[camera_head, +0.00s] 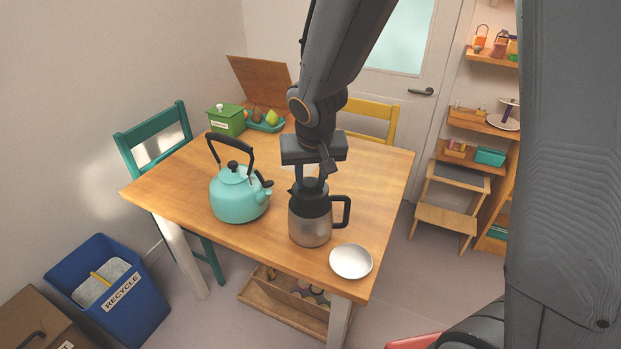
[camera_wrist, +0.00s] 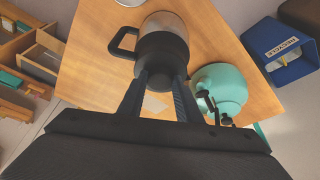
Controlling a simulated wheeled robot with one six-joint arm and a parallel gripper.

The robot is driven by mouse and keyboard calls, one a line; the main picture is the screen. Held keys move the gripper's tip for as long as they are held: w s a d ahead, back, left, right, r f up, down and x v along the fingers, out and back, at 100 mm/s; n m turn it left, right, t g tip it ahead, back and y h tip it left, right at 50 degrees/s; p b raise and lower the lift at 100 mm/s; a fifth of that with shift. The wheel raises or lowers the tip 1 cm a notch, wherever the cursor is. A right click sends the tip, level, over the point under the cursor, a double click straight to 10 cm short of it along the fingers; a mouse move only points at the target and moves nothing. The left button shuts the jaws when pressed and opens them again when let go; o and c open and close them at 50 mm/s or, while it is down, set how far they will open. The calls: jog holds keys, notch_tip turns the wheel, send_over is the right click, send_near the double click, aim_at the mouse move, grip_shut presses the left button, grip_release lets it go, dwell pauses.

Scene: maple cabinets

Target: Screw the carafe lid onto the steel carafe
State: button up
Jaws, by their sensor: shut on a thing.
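The steel carafe (camera_head: 310,228) stands upright near the front edge of the wooden table, with a black collar and a black handle on its right. It also shows in the wrist view (camera_wrist: 161,24), with the handle to the left there. The black carafe lid (camera_wrist: 160,68) is at the top of the carafe, between my fingers. My gripper (camera_head: 309,180) points down over the carafe and is shut on the lid. The wrist view shows the two fingers (camera_wrist: 160,88) on either side of it. Whether the lid is seated on the threads I cannot tell.
A teal kettle (camera_head: 240,192) stands close on the carafe's left. A white bowl (camera_head: 351,261) sits at the table's front right corner. A green box (camera_head: 226,120) and a teal fruit tray (camera_head: 266,126) are at the back. The table's right side (camera_head: 375,185) is clear.

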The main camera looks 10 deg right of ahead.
jog(key=shift+w+a+m+h+b, duration=0.15)
jog(key=shift+m+b, duration=0.45)
jog(key=shift+b, duration=0.8)
jog(key=shift+m+h+b, duration=0.15)
jog(key=shift+m+b, duration=0.45)
jog(key=shift+b, duration=0.75)
jog(key=shift+a+m+h+b, duration=0.1)
jog(key=shift+m+h+b, duration=0.3)
jog(key=shift+m+b, duration=0.85)
jog(key=shift+b, duration=0.35)
jog(key=shift+a+m+g+b, duration=0.1)
jog(key=shift+m+g+b, duration=0.25)
jog(key=shift+m, duration=0.2)
jog(key=shift+r, duration=0.1)
jog(key=shift+h, duration=0.3)
jog(key=m, duration=0.1)
jog(key=m+b, duration=0.1)
jog(key=shift+w+a+m+g+h, duration=0.1)
jog(key=shift+w+m+g+h, duration=0.05)
jog(key=shift+m+g+h, duration=0.15)
jog(key=m+g+b, duration=0.1)
jog(key=m, duration=0.2)
jog(key=shift+h, duration=0.4)
